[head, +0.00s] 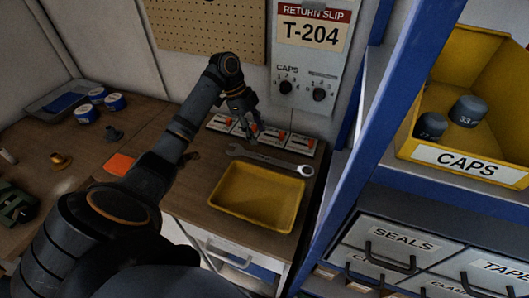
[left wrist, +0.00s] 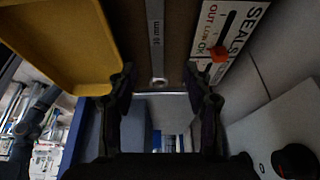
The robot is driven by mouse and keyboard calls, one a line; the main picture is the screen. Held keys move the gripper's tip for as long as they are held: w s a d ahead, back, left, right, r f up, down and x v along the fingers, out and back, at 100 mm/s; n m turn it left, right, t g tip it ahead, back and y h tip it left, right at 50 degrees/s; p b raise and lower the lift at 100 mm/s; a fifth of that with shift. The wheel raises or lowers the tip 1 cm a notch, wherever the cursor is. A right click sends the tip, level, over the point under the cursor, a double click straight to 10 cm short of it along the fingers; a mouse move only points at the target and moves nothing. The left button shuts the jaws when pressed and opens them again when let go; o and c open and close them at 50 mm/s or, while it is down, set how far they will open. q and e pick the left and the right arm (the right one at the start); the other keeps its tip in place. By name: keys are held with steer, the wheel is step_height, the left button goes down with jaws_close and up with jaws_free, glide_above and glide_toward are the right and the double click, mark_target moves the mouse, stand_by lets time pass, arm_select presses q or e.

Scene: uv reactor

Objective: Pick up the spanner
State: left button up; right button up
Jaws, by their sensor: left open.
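The grey spanner (head: 270,160) lies on the wooden bench top, between the yellow tray and a row of white labelled panels. Its ring end is at the right in the head view. In the left wrist view the spanner (left wrist: 156,35) is marked "30 mm" and runs down from the top edge, its ring end between my fingers in the picture. My left gripper (head: 252,131) is open and empty, above the bench near the spanner's middle. Its two fingers (left wrist: 160,80) stand apart on either side of the spanner in the wrist view; I cannot tell the exact height gap. My right gripper is not in view.
The yellow tray (head: 257,203) is empty, close in front of the spanner. White panels with red parts (head: 270,137) stand behind it. A blue shelf upright (head: 372,150) bounds the right side, with a yellow CAPS bin (head: 467,165). An orange square (head: 119,164) lies at left.

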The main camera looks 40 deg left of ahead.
mark_target(270, 159)
arm_select(q)
steer(key=x, duration=0.3)
steer(key=p+x, duration=0.1)
steer(key=x, duration=0.1)
steer(key=shift+d+f, duration=0.25)
steer(key=shift+d, duration=0.05)
steer(key=p+x, duration=0.1)
steer(key=x, duration=0.2)
steer(key=shift+s+d+f, duration=0.2)
steer(key=shift+f, duration=0.3)
jaws_close()
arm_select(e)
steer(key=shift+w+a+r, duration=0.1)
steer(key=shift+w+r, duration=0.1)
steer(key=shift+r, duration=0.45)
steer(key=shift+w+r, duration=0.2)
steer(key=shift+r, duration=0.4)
arm_select(q)
steer(key=shift+w+r, duration=0.1)
